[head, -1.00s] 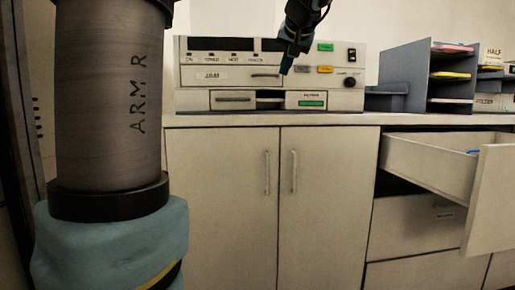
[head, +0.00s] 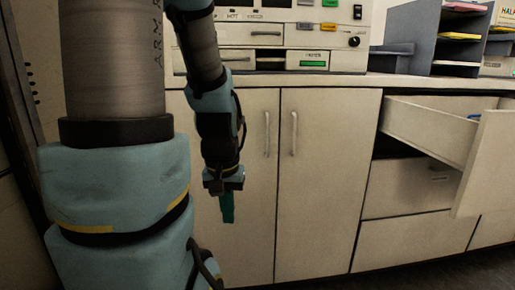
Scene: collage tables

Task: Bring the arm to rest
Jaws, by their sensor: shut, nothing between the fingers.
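My gripper (head: 227,208) hangs straight down in front of the left cabinet door (head: 250,140), below the counter's level. Its teal fingers are together with nothing between them. My arm folds down beside its thick upper link at the left of the view. The gripper appears clear of the cabinet, though the exact gap is hard to tell.
A beige machine (head: 272,38) with small drawers and buttons stands on the counter (head: 350,80). At right, a drawer (head: 430,130) is pulled out, with a blue thing inside. A grey shelf sorter (head: 410,35) holds coloured papers. Floor shows at lower right.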

